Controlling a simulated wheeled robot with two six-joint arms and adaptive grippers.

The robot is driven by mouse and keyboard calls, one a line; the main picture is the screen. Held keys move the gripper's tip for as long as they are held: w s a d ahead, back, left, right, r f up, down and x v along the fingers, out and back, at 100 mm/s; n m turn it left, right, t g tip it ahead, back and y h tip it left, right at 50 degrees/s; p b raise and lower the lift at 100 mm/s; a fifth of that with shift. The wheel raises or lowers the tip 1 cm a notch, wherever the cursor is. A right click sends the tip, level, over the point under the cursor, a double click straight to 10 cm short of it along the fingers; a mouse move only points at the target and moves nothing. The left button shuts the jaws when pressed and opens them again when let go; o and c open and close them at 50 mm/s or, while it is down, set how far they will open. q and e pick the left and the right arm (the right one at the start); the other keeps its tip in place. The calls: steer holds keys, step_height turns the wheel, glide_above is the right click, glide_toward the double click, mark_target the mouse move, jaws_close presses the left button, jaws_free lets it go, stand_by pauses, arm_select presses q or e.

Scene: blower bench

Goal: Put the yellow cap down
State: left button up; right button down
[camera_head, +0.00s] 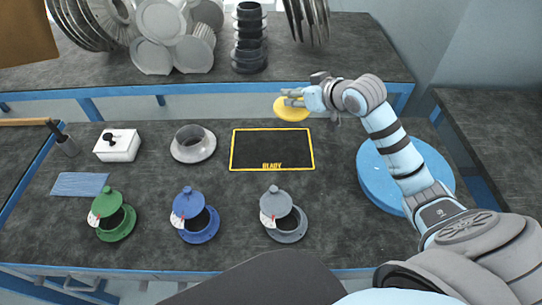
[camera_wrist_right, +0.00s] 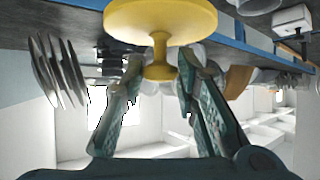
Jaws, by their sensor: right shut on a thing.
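The yellow cap (camera_head: 291,109) is in my right gripper (camera_head: 287,97), held above the far edge of the bench, just beyond the black mat. In the right wrist view the cap (camera_wrist_right: 160,20) shows a wide round disc with a narrow stem and a small flange. The two fingers of my right gripper (camera_wrist_right: 158,75) are on either side of the stem. The black mat (camera_head: 271,150) with a yellow border and the word READY lies bare on the bench. My left gripper is not in view.
Green (camera_head: 113,218), blue (camera_head: 195,218) and grey (camera_head: 284,218) flanged housings stand along the front. A grey metal flange (camera_head: 193,144) and a white box (camera_head: 118,146) are left of the mat. A blue round disc (camera_head: 400,180) lies right, under my arm. Several parts stand on the back shelf (camera_head: 330,70).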

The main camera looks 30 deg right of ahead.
steer(key=shift+m+h, duration=0.3)
steer(key=f+b, duration=0.1)
steer(key=f, duration=0.5)
steer(key=f+b, duration=0.2)
steer(key=f, duration=0.5)
steer(key=f+b, duration=0.2)
steer(key=f, duration=0.4)
steer(key=shift+w+d+f, duration=0.2)
steer(key=shift+w+d, duration=0.05)
steer(key=shift+d, duration=0.1)
steer(key=shift+f, duration=0.3)
steer(key=c, duration=1.2)
jaws_free()
steer(key=shift+c, duration=0.2)
steer(key=shift+r, duration=0.25)
steer(key=p+v, duration=0.4)
steer(key=v, duration=0.8)
steer(key=shift+p, duration=0.3)
